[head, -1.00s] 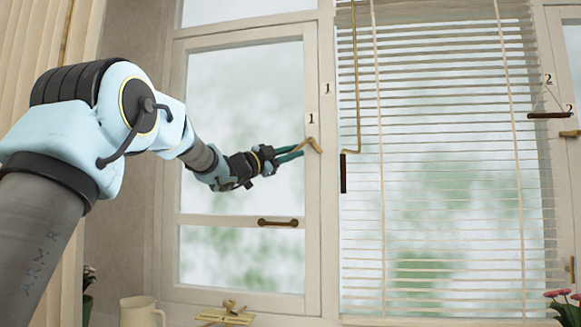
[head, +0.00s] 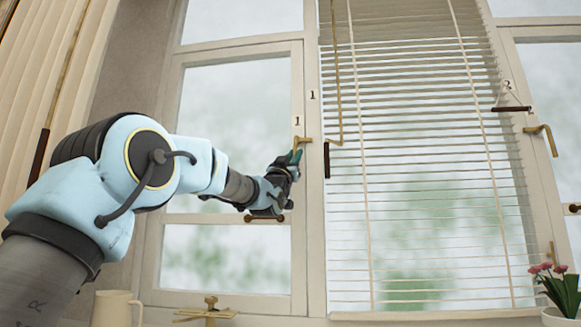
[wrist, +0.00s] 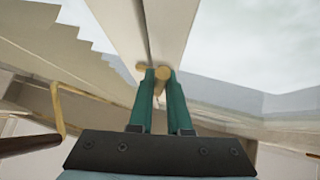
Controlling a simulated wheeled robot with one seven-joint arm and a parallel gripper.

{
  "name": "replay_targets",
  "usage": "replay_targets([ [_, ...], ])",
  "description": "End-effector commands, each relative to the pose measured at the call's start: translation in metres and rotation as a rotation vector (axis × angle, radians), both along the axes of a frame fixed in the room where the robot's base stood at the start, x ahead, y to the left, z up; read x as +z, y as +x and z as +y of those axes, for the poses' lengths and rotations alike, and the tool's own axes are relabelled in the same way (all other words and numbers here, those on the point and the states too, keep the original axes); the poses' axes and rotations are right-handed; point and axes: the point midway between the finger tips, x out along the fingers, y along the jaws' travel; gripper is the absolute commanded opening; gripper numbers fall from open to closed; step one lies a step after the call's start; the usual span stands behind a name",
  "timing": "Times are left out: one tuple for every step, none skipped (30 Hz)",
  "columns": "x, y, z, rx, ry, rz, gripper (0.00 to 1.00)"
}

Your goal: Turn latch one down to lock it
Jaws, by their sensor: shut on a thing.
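Latch one (head: 302,140) is a small bent brass handle on the window frame, beside the "1" labels. Its short arm runs left from the frame, and the rest drops toward my fingers. My gripper (head: 293,158) is just below and left of the latch in the head view. In the wrist view the teal fingers of my gripper (wrist: 160,76) are close together on the brass latch (wrist: 162,73). The fingers hide part of the handle, so its exact angle is hard to tell.
A blind (head: 420,190) hangs just right of the latch, with a dark-ended wand (head: 327,160) close by. Another brass latch (head: 542,137) is at right. A jug (head: 116,308), a brass stand (head: 208,312) and pink flowers (head: 545,270) are low down.

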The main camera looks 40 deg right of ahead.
Motion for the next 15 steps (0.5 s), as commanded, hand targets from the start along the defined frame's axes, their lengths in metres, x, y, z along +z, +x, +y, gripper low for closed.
replay_targets([
  [-0.0047, -0.0012, -0.0023, -0.003, -0.015, 0.016, 0.00],
  [-0.0043, -0.0018, -0.0029, -0.002, -0.023, 0.023, 0.00],
  [-0.0038, -0.0023, -0.0034, -0.001, -0.033, 0.032, 0.00],
  [-0.0036, -0.0025, -0.0036, -0.001, -0.039, 0.038, 0.00],
  [-0.0034, -0.0027, -0.0039, -0.001, -0.045, 0.044, 0.00],
  [-0.0031, -0.0027, -0.0042, -0.001, -0.052, 0.052, 0.00],
  [-0.0028, -0.0029, -0.0043, 0.000, -0.056, 0.055, 0.00],
  [-0.0024, -0.0032, -0.0045, 0.000, -0.059, 0.058, 0.00],
  [-0.0020, -0.0034, -0.0046, 0.000, -0.063, 0.062, 0.00],
  [-0.0018, -0.0034, -0.0047, 0.000, -0.065, 0.064, 0.00],
  [-0.0015, -0.0035, -0.0047, 0.001, -0.068, 0.065, 0.00],
  [-0.0011, -0.0037, -0.0048, 0.001, -0.069, 0.067, 0.00],
  [-0.0009, -0.0037, -0.0049, 0.000, -0.070, 0.067, 0.00],
  [-0.0007, -0.0038, -0.0049, 0.001, -0.071, 0.067, 0.00],
  [-0.0005, -0.0039, -0.0049, 0.000, -0.071, 0.068, 0.00],
])
